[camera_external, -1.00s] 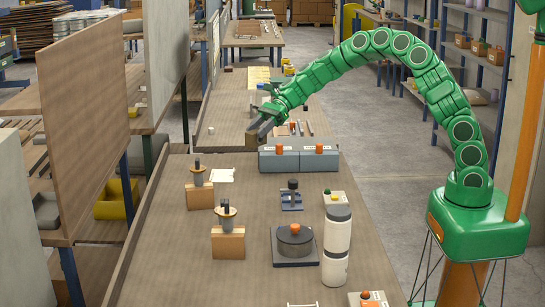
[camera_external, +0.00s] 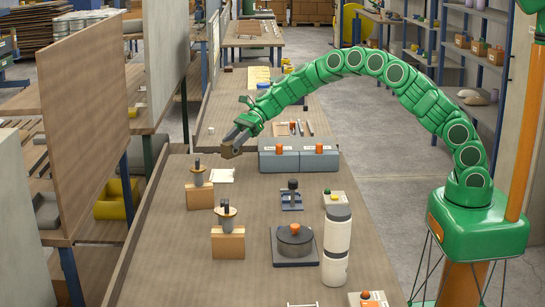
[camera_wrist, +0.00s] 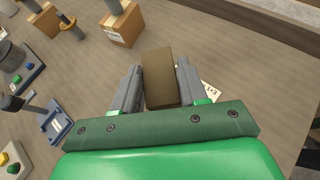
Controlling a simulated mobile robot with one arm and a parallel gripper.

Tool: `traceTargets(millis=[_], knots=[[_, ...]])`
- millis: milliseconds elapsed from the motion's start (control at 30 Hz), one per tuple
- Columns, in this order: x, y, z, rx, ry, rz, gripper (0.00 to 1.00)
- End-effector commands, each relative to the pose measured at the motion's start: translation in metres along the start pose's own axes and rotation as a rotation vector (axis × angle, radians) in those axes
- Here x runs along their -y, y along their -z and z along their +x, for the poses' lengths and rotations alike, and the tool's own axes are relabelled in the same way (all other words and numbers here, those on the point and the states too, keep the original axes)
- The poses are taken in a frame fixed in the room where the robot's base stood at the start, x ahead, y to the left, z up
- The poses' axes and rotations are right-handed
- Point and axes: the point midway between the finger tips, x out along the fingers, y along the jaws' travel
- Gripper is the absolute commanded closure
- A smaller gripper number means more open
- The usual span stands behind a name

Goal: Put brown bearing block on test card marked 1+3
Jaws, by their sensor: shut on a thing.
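My gripper (camera_external: 231,147) is shut on the brown bearing block (camera_wrist: 158,76), which sits between its two grey fingers in the wrist view. The gripper and block are in the air above the left-middle of the bench in the external view. The test card marked 1+3 (camera_wrist: 211,91) shows in the wrist view just right of the right finger, partly hidden by it. In the external view the white card (camera_external: 222,175) lies flat on the bench, below the gripper in the picture.
Wooden blocks with upright tools (camera_external: 200,196) (camera_external: 228,243) stand at the left of the bench. A blue fixture (camera_external: 291,200) and a dark round-topped device (camera_external: 295,245) stand nearer the camera.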

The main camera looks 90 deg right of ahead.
Motion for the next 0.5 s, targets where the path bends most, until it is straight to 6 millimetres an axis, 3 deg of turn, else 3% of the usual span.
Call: traceTargets(millis=[500], knots=[[0.028,0.023,0.03,0.0,0.004,-0.003,1.0]])
